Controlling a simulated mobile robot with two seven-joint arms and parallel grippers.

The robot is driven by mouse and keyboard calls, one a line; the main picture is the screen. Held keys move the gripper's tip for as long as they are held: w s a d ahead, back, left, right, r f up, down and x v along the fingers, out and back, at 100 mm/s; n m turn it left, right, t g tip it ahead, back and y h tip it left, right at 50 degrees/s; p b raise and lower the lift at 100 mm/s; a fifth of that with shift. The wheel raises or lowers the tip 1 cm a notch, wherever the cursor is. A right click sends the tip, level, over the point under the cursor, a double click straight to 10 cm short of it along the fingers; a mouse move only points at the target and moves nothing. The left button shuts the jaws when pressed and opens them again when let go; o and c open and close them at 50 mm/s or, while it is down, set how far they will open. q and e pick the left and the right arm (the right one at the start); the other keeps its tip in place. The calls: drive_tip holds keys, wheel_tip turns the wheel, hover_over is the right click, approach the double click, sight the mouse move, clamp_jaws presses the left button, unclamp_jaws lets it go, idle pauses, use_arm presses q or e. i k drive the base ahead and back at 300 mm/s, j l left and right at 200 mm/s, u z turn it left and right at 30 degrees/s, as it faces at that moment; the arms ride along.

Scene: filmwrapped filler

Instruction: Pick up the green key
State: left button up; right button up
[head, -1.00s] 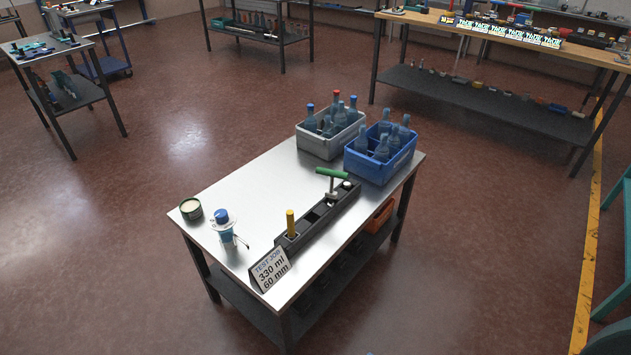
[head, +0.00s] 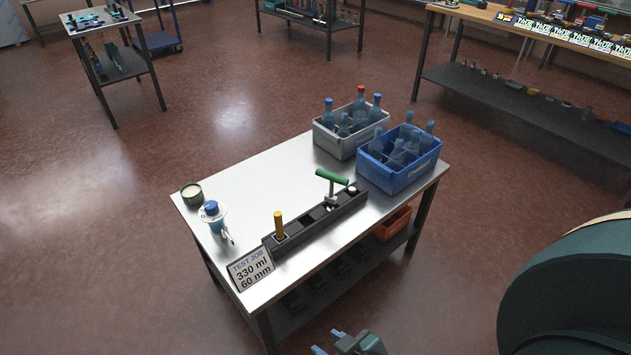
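The green key (head: 331,176) has a green T-shaped handle on a short metal stem. It stands upright in a long black slotted holder (head: 316,222) on the steel table, toward the holder's far right end. My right gripper (head: 328,342) shows at the bottom edge of the head view, partly cut off. Its two fingertips are apart with nothing seen between them. It is in front of the table, well apart from the key. My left gripper is not in view.
A yellow-handled tool (head: 279,226) stands at the holder's near end. A grey crate (head: 334,142) and a blue crate (head: 398,179) of bottles stand behind. A sign (head: 251,269), a blue-capped bottle (head: 213,217) and a round tin (head: 191,194) are at left. The table's middle is clear.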

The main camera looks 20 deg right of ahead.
sight(331, 195)
drive_tip(key=l+u, duration=0.75)
drive_tip(key=l, duration=0.25)
drive_tip(key=l+u, duration=0.3)
drive_tip(key=l, duration=0.2)
drive_tip(key=l+u, duration=0.3)
drive_tip(key=l, duration=0.15)
drive_tip(key=i+l+z, duration=0.1)
drive_tip(key=z, duration=0.35)
drive_tip(key=i+l+z, duration=0.15)
drive_tip(key=z, duration=0.3)
